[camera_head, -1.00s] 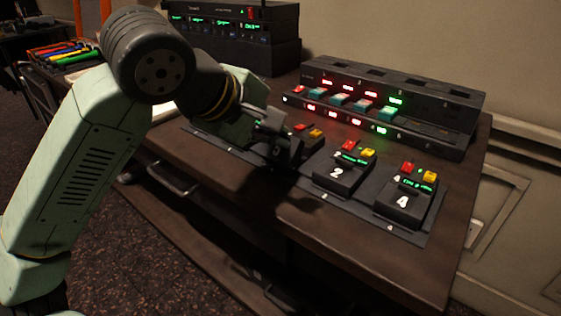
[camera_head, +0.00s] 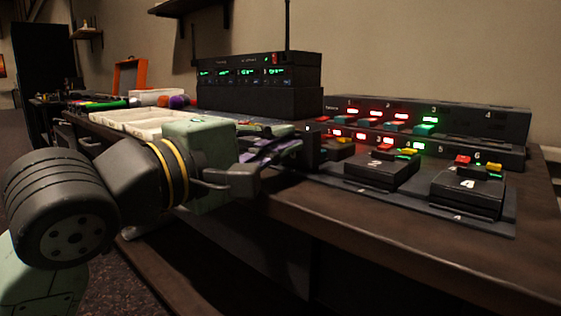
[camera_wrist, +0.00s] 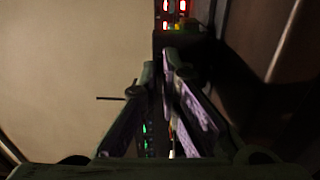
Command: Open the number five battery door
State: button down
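My gripper (camera_head: 300,137) is at the left end of the device row in the head view, its purple-padded fingers pointing right. In the wrist view the fingers (camera_wrist: 157,62) stand apart with a narrow gap; nothing shows gripped. Black packs lie on a dark mat (camera_head: 470,218): one marked 4 (camera_head: 467,195) at right, another (camera_head: 382,172) left of it, and a third (camera_head: 338,149) partly hidden by my gripper. They have red and yellow parts on top. No pack or battery door marked five can be made out.
A black charger-like rack (camera_head: 470,125) with numbered slots and red and green lights stands behind the packs. A black receiver stack (camera_head: 260,85) stands left of it. White trays (camera_head: 135,122) lie at far left. Bare desk (camera_head: 420,240) shows in front.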

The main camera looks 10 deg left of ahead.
jog(key=shift+s+f+t+b, duration=0.1)
jog(key=shift+t+b, duration=0.2)
jog(key=shift+b, duration=0.05)
jog(key=c, duration=1.8)
grip_release()
jog(key=shift+a, duration=0.1)
jog(key=v, duration=1.2)
